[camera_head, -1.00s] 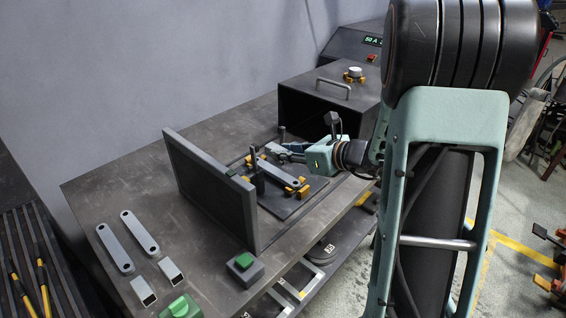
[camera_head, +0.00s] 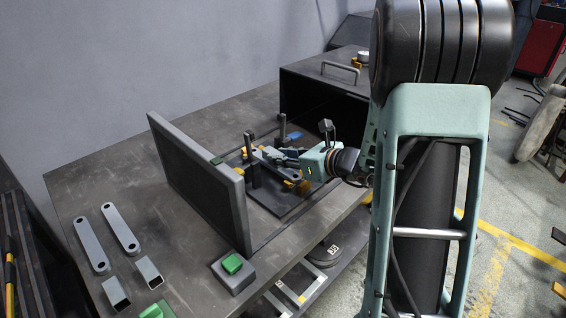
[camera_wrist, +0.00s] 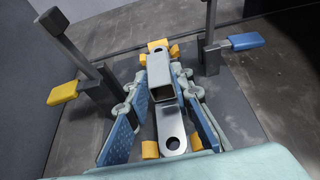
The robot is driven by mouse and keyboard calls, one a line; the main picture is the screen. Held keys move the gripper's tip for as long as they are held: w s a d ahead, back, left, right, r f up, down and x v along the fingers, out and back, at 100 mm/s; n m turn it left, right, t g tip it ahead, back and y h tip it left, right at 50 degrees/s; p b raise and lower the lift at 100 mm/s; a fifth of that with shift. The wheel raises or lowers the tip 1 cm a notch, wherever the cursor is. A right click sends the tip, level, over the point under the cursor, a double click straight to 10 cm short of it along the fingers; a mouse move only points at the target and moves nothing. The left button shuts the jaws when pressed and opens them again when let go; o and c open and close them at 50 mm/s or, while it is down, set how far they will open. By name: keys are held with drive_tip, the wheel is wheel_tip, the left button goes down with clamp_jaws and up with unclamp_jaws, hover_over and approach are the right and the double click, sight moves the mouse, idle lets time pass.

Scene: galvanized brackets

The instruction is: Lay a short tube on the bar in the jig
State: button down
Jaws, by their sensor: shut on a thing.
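A short grey square tube (camera_wrist: 160,72) is between the blue fingers of my gripper (camera_wrist: 162,80) in the wrist view. My gripper is shut on it. The bar lies in the jig (camera_wrist: 225,100) between yellow stops (camera_wrist: 150,149). In the head view my gripper (camera_head: 277,155) is low over the jig (camera_head: 285,209), and the tube is mostly hidden.
Upright clamps with a yellow handle (camera_wrist: 63,92) and a blue handle (camera_wrist: 247,41) flank the bar. A dark upright panel (camera_head: 205,185) stands left of the jig. Two spare bars (camera_head: 91,247) and two tubes (camera_head: 117,294) lie at the table's left. A green-button box (camera_head: 233,270) sits in front.

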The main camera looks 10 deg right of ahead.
drive_tip(key=shift+f, duration=0.25)
drive_tip(key=shift+f, duration=0.15)
drive_tip(key=c, duration=1.7)
unclamp_jaws()
drive_tip(key=shift+r, duration=0.35)
drive_tip(key=p+v, duration=0.1)
drive_tip(key=v, duration=1.1)
drive_tip(key=shift+f, duration=0.2)
